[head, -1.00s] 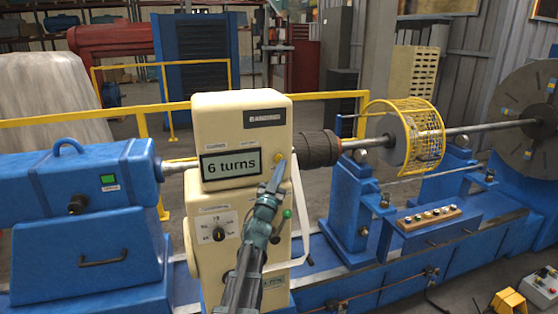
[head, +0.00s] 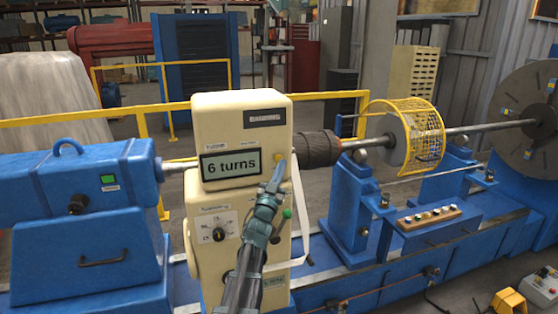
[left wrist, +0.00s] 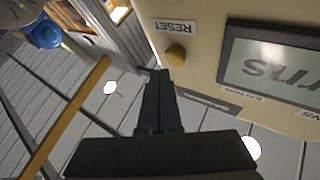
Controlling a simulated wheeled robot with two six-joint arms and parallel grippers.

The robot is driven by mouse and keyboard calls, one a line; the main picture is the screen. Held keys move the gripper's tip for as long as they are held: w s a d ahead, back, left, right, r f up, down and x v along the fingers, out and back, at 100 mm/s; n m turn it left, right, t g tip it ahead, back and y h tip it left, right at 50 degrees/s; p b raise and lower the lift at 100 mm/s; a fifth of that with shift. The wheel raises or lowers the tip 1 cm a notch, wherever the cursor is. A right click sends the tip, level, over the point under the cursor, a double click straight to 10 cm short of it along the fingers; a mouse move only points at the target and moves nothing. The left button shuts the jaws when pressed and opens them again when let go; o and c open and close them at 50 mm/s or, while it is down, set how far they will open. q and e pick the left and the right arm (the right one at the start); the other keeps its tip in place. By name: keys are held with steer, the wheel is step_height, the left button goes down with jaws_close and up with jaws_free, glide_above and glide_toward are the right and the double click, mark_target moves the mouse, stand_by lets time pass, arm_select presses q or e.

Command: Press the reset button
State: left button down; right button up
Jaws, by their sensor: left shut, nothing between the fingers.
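The reset button is a small yellow knob (left wrist: 175,55) on the cream headstock box, beside a label reading RESET (left wrist: 175,27) in the left wrist view. In the head view the yellow button (head: 278,157) sits right of the display (head: 231,164), which reads "6 turns". My left gripper (head: 279,164) is shut and empty, its tips just below the button in the head view. In the left wrist view the shut fingers (left wrist: 160,74) end close to the button; I cannot tell whether they touch it. My right gripper is not in view.
The cream box (head: 240,110) stands on a long blue machine bed. A dark shaft coupling (head: 318,149) and a yellow cage guard (head: 422,135) are to its right. A yellow rail runs behind.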

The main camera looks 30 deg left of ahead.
arm_select(q)
steer(key=shift+w+a, duration=0.1)
stand_by(0.7)
steer(key=shift+w+a, duration=0.2)
steer(key=shift+a, duration=0.05)
steer(key=shift+w+a, duration=0.25)
steer(key=shift+a, duration=0.05)
stand_by(0.8)
steer(key=shift+s+d, duration=0.55)
steer(key=shift+d, duration=0.1)
stand_by(0.4)
steer(key=s+d, duration=0.3)
steer(key=shift+s+d, duration=0.15)
steer(key=shift+d, duration=0.25)
stand_by(0.8)
